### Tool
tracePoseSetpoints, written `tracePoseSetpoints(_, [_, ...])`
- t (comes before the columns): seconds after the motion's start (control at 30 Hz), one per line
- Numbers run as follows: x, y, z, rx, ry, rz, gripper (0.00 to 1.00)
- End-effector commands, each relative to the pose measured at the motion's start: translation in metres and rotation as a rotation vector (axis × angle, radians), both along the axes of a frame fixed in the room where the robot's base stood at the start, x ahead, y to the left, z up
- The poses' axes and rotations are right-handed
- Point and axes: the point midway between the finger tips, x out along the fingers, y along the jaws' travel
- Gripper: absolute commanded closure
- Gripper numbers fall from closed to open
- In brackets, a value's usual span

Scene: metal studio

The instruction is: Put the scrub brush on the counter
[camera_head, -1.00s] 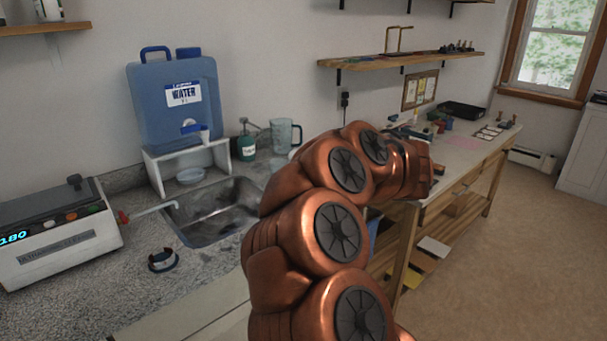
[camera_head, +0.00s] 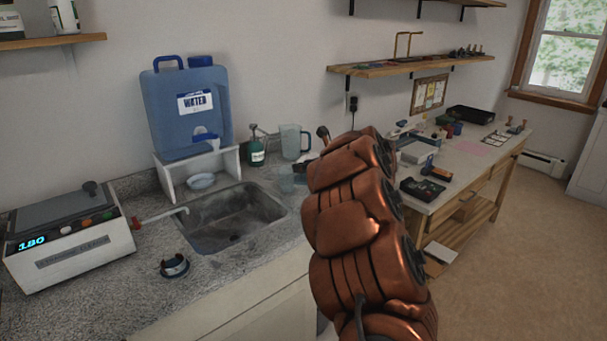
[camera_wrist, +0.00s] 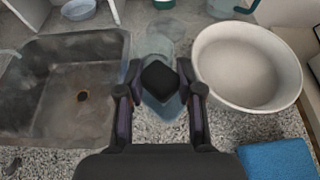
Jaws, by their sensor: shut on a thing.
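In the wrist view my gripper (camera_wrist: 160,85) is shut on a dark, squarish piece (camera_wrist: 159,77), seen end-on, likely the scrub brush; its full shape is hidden. It is above the counter, between the sink and a white bowl (camera_wrist: 247,66), with a clear beaker (camera_wrist: 163,45) behind or below it. The gap to the surface cannot be told. In the head view my copper arm hides the gripper. The speckled grey counter (camera_head: 110,290) shows bare areas left of and in front of the sink (camera_head: 235,215).
A blue water container (camera_head: 188,125) stands on a white stand behind the sink. A white heated bath (camera_head: 70,240) and a small round dark object (camera_head: 174,265) are on the left. A green bottle (camera_head: 256,152) and clear pitcher (camera_head: 292,142) stand at the back. A blue cloth (camera_wrist: 278,160) lies near right.

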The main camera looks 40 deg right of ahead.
Motion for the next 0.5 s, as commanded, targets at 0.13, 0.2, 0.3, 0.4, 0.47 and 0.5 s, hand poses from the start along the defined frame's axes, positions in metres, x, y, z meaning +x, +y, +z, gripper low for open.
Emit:
tracePoseSetpoints(0.13, [0.008,-0.002,0.000,0.000,-0.001,0.001,0.99])
tracePoseSetpoints(0.2, [0.008,-0.002,-0.004,0.003,-0.001,0.001,0.99])
tracePoseSetpoints(0.3, [0.008,-0.001,-0.018,0.007,0.001,0.001,0.99])
tracePoseSetpoints(0.4, [0.008,-0.001,-0.029,0.005,0.001,0.001,0.99])
tracePoseSetpoints(0.47, [0.008,-0.001,-0.033,0.003,-0.001,0.001,0.99])
tracePoseSetpoints(0.5, [0.008,-0.001,-0.035,0.002,-0.001,0.001,0.99])
